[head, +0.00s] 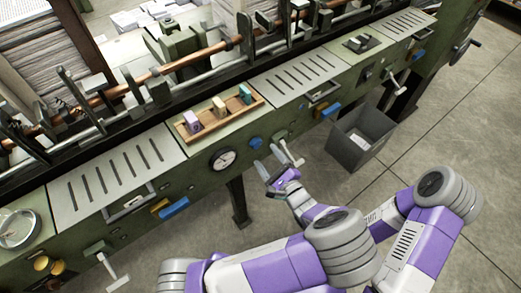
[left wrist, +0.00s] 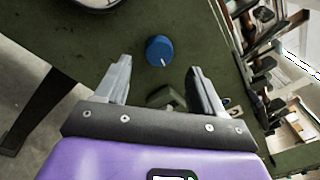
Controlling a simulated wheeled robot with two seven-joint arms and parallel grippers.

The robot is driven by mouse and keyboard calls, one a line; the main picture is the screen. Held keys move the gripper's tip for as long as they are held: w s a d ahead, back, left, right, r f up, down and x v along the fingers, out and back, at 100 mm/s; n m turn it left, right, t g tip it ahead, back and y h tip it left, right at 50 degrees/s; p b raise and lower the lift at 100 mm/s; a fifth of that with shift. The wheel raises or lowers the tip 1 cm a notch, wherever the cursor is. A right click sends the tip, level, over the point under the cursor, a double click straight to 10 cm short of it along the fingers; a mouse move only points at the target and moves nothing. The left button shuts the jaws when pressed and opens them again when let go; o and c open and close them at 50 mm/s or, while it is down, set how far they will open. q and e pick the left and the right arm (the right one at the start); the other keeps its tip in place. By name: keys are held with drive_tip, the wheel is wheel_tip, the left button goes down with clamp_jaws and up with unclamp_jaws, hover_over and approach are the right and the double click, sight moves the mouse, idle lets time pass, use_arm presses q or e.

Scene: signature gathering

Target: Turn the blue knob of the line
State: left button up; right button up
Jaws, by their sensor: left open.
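The blue knob (head: 256,143) sits on the green front panel of the machine, to the right of the round gauge (head: 222,159). In the left wrist view the knob (left wrist: 159,50) is round, with a small light mark on its face. My left gripper (head: 267,158) is open in front of the panel, just below the knob in the head view. In the left wrist view its two fingers (left wrist: 160,72) are spread, and the knob shows beyond the gap between them, not gripped. My right gripper is not in view.
A light T-shaped lever (head: 290,153) is close to the right of my left gripper. A wooden tray (head: 257,101) with coloured stamp-like blocks lies on the machine top. A grey bin (head: 352,150) stands on the floor at right. Blue handles (head: 174,207) line the panel.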

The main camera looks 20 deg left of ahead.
sight(258, 146)
use_arm(q)
drive_tip(key=b+x, duration=0.1)
drive_tip(key=x, duration=0.4)
drive_tip(key=c, duration=1.1)
drive_tip(key=shift+o, duration=0.2)
drive_tip(key=shift+r+m+p, duration=0.15)
drive_tip(key=shift+m+p, duration=0.35)
drive_tip(key=shift+p, duration=0.45)
drive_tip(key=m+p, duration=0.2)
drive_tip(key=p, duration=0.1)
drive_tip(key=shift+m+g, duration=0.3)
drive_tip(key=shift+m+p, duration=1.1)
drive_tip(key=shift+p, duration=0.25)
